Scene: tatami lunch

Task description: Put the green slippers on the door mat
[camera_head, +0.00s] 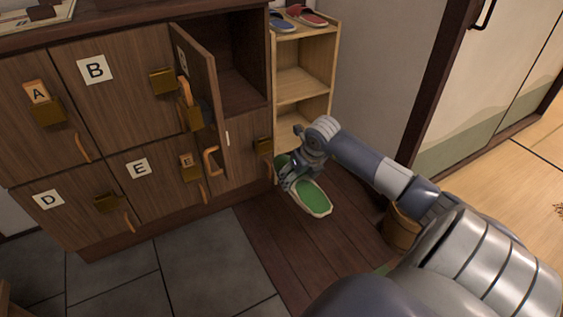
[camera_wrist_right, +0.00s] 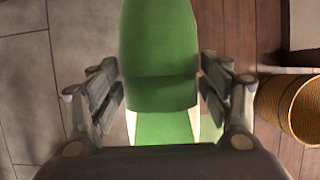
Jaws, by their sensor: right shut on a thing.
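A green slipper with a pale edge (camera_head: 313,197) is in my right gripper (camera_head: 291,181), over the dark wooden floor by the lockers. In the right wrist view the green slipper (camera_wrist_right: 160,60) lies between the two fingers of my right gripper (camera_wrist_right: 160,100), which close on its sides. I cannot tell whether its sole touches the floor. A second green slipper cannot be made out. My left gripper is out of view.
Lettered wooden lockers (camera_head: 120,110) stand at the left, with one upper door (camera_head: 197,75) swung open. A light shelf (camera_head: 302,85) holds a red slipper (camera_head: 306,14) and a blue slipper (camera_head: 281,22) on top. A woven basket (camera_head: 400,232) stands partly behind my arm. Grey tiles are clear.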

